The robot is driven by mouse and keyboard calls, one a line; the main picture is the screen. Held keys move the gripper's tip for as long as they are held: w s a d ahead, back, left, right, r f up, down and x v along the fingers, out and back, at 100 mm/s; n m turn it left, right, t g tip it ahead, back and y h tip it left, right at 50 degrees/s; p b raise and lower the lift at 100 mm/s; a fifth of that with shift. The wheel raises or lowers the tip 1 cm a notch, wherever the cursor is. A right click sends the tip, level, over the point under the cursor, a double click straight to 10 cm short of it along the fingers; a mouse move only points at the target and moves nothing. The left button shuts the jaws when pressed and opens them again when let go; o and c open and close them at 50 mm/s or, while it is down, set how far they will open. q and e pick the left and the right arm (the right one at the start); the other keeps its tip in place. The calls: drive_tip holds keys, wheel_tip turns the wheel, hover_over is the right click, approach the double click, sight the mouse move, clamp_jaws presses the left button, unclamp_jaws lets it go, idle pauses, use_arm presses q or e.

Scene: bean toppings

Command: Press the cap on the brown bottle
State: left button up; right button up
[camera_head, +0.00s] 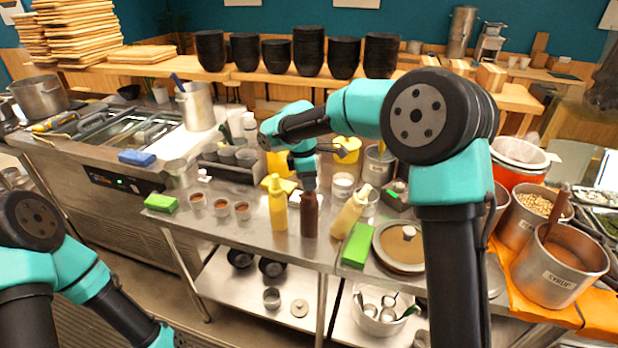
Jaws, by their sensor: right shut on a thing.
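The brown bottle (310,217) stands upright on the steel counter near its front edge, just right of a yellow bottle (277,205). My right arm reaches over from the right, and its gripper (309,185) points down at the top of the brown bottle. The gripper is shut on the bottle's top end. The cap is hidden by the gripper, so I cannot tell its state. My left arm shows at the lower left, low in front of the counter; its gripper is out of the frame.
A paler yellow bottle (350,212) leans to the right. Small cups (242,210) and another green sponge (161,203) stand left. The steel counter (200,240) has bare room at its front left.

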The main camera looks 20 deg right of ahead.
drive_tip(key=shift+f, duration=0.75)
idle(0.8)
drive_tip(key=o, duration=0.7)
drive_tip(key=shift+o, duration=0.6)
drive_tip(key=o, duration=0.4)
drive_tip(key=shift+r, duration=3.3)
